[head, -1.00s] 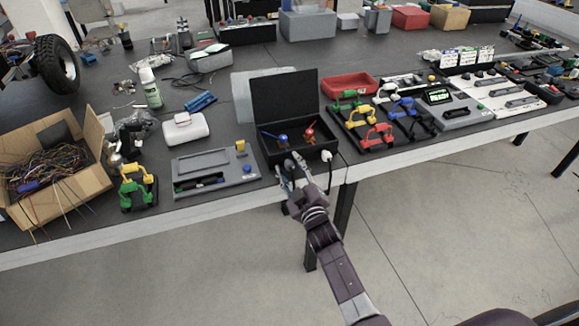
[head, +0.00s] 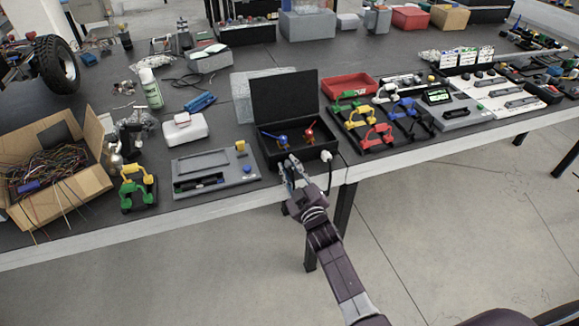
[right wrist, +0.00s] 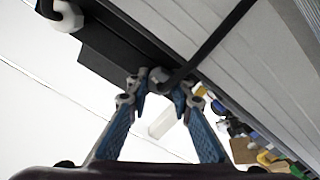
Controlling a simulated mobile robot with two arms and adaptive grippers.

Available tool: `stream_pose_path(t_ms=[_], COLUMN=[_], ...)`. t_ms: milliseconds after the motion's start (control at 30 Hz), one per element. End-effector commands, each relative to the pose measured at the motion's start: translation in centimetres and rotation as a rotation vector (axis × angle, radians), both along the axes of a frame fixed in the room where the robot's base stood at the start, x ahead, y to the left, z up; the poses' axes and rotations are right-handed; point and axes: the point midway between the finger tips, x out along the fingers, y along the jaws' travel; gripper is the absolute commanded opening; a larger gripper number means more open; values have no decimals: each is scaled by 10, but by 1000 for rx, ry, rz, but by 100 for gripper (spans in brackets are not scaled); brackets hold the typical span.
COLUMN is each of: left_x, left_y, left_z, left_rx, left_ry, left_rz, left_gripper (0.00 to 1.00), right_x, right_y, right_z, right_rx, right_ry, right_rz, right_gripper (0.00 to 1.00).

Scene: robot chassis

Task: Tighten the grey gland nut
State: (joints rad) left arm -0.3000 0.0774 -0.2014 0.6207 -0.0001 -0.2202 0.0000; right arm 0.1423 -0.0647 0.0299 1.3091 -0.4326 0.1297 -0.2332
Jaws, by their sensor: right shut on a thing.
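The black box (head: 270,155) with its lid up stands at the table's front edge. It holds a blue part (head: 283,139) and a red part (head: 309,133). My right gripper (head: 289,166) is at the box's front wall. In the right wrist view its blue-padded fingers (right wrist: 161,84) are closed around the grey gland nut (right wrist: 158,74), which sits against the dark box wall. A black cable (right wrist: 205,48) runs from the nut across the picture. In the head view the fingers hide the nut. My left gripper is not in view.
A white gland (head: 326,155) with a cable is on the same box front, right of my gripper; it shows in the right wrist view too (right wrist: 69,16). A grey tray (head: 215,171) lies left of the box, colored clamps (head: 377,136) to its right. The floor in front is clear.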

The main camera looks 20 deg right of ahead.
Motion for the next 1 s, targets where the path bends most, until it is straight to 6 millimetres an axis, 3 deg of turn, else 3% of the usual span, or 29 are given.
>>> stream_pose_path(t_ms=[1000], left_x=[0], left_y=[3], left_z=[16], left_rx=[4], left_ry=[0], left_rz=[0], left_gripper=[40], right_x=[0], right_y=[-2], right_z=[0], right_rx=[889], right_ry=[32], right_rz=[0], right_gripper=[0])
